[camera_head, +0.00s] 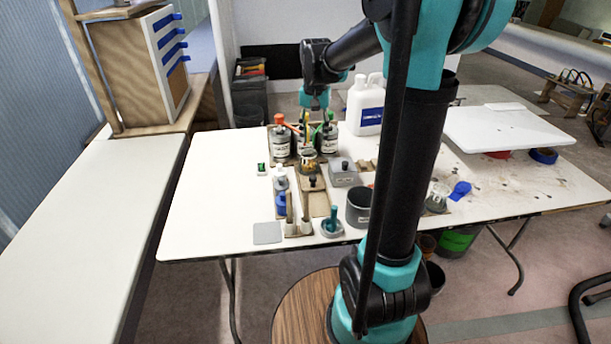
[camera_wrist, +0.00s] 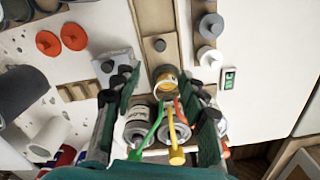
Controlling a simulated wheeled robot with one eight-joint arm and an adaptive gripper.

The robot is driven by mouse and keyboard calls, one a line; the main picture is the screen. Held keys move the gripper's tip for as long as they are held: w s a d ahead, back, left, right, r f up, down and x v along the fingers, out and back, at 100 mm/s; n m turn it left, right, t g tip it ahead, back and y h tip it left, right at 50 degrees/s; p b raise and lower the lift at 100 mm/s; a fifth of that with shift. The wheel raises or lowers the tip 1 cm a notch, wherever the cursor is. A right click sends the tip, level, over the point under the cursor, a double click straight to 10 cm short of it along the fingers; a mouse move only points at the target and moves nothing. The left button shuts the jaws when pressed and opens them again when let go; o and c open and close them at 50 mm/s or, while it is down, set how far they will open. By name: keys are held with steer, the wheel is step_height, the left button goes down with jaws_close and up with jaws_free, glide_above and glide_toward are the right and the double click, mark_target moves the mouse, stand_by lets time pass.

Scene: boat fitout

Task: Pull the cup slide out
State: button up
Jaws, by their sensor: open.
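The cup slide (camera_head: 312,184) looks like a narrow wooden strip with a dark round knob (camera_head: 313,180), lying lengthwise between low rails on the white table. A small cup (camera_head: 308,160) with orange-yellow contents stands at its far end. In the wrist view the slide (camera_wrist: 157,62), knob (camera_wrist: 160,45) and cup (camera_wrist: 165,78) lie near the middle. My gripper (camera_head: 316,104) is above the back of the table, over the bottles. In the wrist view my gripper (camera_wrist: 160,88) has its fingers spread either side of the cup, apparently above it, holding nothing. The knob is clear of the fingers.
Several labelled bottles (camera_head: 281,145) with coloured tops stand close behind the cup. A grey block (camera_head: 344,174) with a black knob sits right of the slide, and a dark pot (camera_head: 359,207) nearer. A white jug (camera_head: 366,108) stands back right. The table's left side is mostly clear.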

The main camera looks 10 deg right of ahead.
mark_target(313, 177)
step_height(313, 177, down, 17)
steer(key=shift+f, duration=0.15)
stand_by(0.5)
jaws_close()
stand_by(0.4)
